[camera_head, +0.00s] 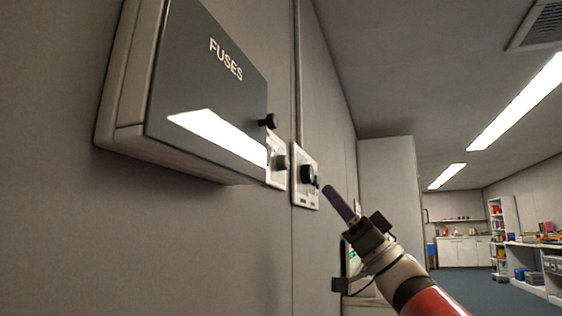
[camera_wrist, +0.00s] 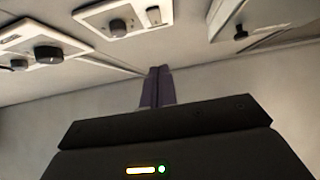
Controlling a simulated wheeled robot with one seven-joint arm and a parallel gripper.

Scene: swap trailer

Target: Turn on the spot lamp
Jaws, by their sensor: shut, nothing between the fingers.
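No spot lamp can be made out, and I cannot tell which control belongs to it. Two pale control plates are on the wall beside the fuse box. The nearer plate (camera_head: 270,175) has a dark knob (camera_head: 281,162); the wrist view also shows a rocker switch (camera_wrist: 153,16) on it. The farther plate (camera_head: 298,195) carries a larger dark knob (camera_head: 307,174), also in the wrist view (camera_wrist: 48,55), with a smaller knob beside it. My gripper (camera_head: 328,190) has its purple fingers shut and empty, just right of the farther plate. It also shows in the wrist view (camera_wrist: 158,72), apart from the plates.
A grey fuse box (camera_head: 205,90) marked FUSES, with a dark door knob (camera_head: 268,121), juts from the wall at the left. A pale cabinet or partition (camera_head: 390,180) stands beyond my gripper. Shelves (camera_head: 535,262) line the far right, with open floor before them.

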